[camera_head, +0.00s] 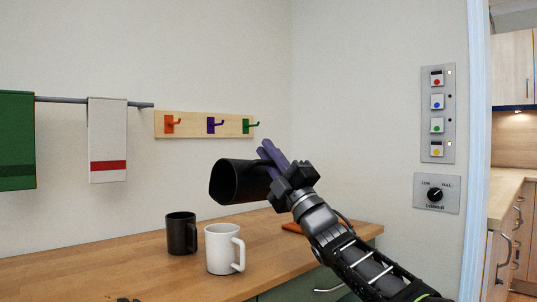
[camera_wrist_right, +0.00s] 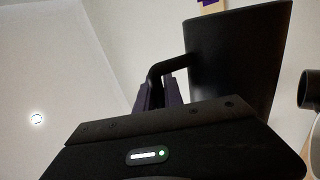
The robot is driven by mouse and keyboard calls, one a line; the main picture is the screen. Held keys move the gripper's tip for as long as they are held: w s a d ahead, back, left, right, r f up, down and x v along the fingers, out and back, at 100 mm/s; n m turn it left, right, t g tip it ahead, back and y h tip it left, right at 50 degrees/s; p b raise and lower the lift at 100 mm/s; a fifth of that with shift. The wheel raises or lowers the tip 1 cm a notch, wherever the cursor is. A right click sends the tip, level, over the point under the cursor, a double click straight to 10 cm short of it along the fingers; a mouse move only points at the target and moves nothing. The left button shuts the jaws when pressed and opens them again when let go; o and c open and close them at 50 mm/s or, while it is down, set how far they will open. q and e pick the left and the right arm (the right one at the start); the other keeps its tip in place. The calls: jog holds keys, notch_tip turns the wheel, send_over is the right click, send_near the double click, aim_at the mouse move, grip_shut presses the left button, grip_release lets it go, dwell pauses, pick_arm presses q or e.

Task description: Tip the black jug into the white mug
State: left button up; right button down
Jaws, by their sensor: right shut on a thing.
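The black jug (camera_head: 240,181) is in the air, tilted far over with its mouth facing left, above and a little right of the white mug (camera_head: 222,249). The mug stands upright on the wooden counter, handle to the right. My right gripper (camera_head: 271,158) is shut on the jug's handle. In the right wrist view the jug (camera_wrist_right: 235,60) fills the upper right, with its handle between the fingers (camera_wrist_right: 157,92). No stream from the jug shows, and the mug's inside is hidden. A small dark shape at the bottom edge may be my left gripper (camera_head: 127,299); its jaws cannot be made out.
A black mug (camera_head: 181,234) stands on the counter (camera_head: 90,268) close behind and left of the white mug. An orange flat thing (camera_head: 292,227) lies at the back right. A hook board (camera_head: 190,125) and a towel rail (camera_head: 70,100) are on the wall. The counter's left is clear.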

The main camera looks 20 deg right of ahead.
jog(key=shift+s+a+n+y, duration=0.1)
jog(key=shift+a+n+y, duration=0.1)
jog(key=shift+n+y, duration=0.25)
jog(key=shift+s+a+n+y+b, duration=0.15)
jog(key=shift+a+n+y+b, duration=0.15)
jog(key=shift+n+y, duration=0.4)
jog(key=shift+s+a+n+g, duration=0.15)
jog(key=shift+n+g, duration=0.15)
jog(key=shift+n, duration=0.15)
jog(key=shift+a+r+n+y, duration=0.15)
jog(key=shift+n+y, duration=0.15)
jog(key=shift+y, duration=0.25)
jog(key=shift+s+a+r+n+g+y, duration=0.15)
jog(key=shift+a+n+g+y, duration=0.15)
jog(key=shift+n+g+y, duration=0.25)
jog(key=shift+s+a+r+n+g+y, duration=0.2)
jog(key=shift+n+y, duration=0.25)
jog(key=shift+n, duration=0.3)
jog(key=shift+a+n+g+y, duration=0.25)
jog(key=shift+n+g+y, duration=0.15)
jog(key=shift+n, duration=0.1)
dwell(0.4)
jog(key=shift+s+a+r+n+g+y+p, duration=0.1)
jog(key=shift+a+r+n+g+y+p, duration=0.1)
jog(key=shift+a+n+g+y, duration=0.25)
jog(key=shift+s+a+r+n+g+y+p, duration=0.1)
jog(key=shift+n+g+y+p, duration=0.1)
jog(key=shift+n+y, duration=0.45)
